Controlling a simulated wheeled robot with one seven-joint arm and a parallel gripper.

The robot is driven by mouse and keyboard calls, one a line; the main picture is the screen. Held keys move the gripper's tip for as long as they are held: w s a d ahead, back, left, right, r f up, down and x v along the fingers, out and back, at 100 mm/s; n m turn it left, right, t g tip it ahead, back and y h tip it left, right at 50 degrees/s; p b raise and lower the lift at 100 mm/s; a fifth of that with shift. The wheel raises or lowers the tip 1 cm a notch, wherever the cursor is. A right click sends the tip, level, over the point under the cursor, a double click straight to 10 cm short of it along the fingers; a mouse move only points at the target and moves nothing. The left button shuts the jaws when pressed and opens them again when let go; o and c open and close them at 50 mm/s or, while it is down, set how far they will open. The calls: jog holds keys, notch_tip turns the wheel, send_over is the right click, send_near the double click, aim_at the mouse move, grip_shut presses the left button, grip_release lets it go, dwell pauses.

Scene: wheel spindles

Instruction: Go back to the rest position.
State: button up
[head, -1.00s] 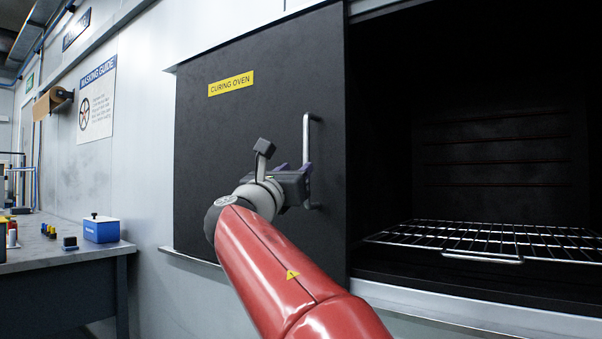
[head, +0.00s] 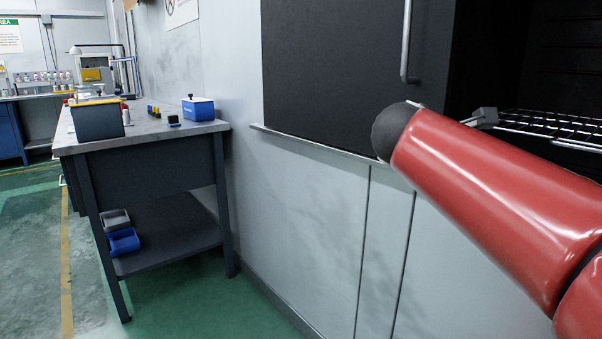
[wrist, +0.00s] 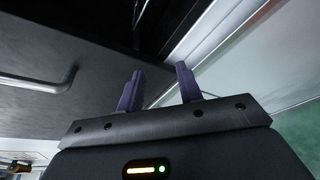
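My gripper (wrist: 159,86) shows in the wrist view with its two purple fingers apart and nothing between them. In the head view my red arm hides the gripper, and only a small grey part of the wrist shows beside the oven rack. The black sliding oven door (head: 330,75) stands to the left of the oven opening. Its metal handle (head: 405,40) is free of the gripper in the head view. A door handle (wrist: 45,84) also shows at the left of the wrist view, apart from the fingers.
The wire oven rack (head: 550,124) lies behind my arm at the right. A workbench (head: 160,135) stands at the left with a blue box (head: 198,108) and a dark bin (head: 97,120) on it. Green floor (head: 190,300) is clear in front of the bench.

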jog(key=s+a+f+m+g+y, duration=0.2)
jog(key=s+a+f+m+y, duration=0.1)
jog(key=s+f+m, duration=0.3)
jog(key=s+a+f+m+g+y, duration=0.2)
jog(key=s+f+m, duration=0.4)
jog(key=s+f, duration=0.4)
jog(key=s+a+f+m+g+y, duration=0.2)
jog(key=s+a+f+m+y, duration=0.2)
jog(key=s+f, duration=0.4)
notch_tip(320, 180, down, 6)
jog(key=a+m, duration=0.1)
jog(key=m, duration=0.1)
jog(key=shift+s+m+y, duration=0.15)
jog(key=shift+m+y, duration=0.15)
jog(key=shift+y, duration=0.1)
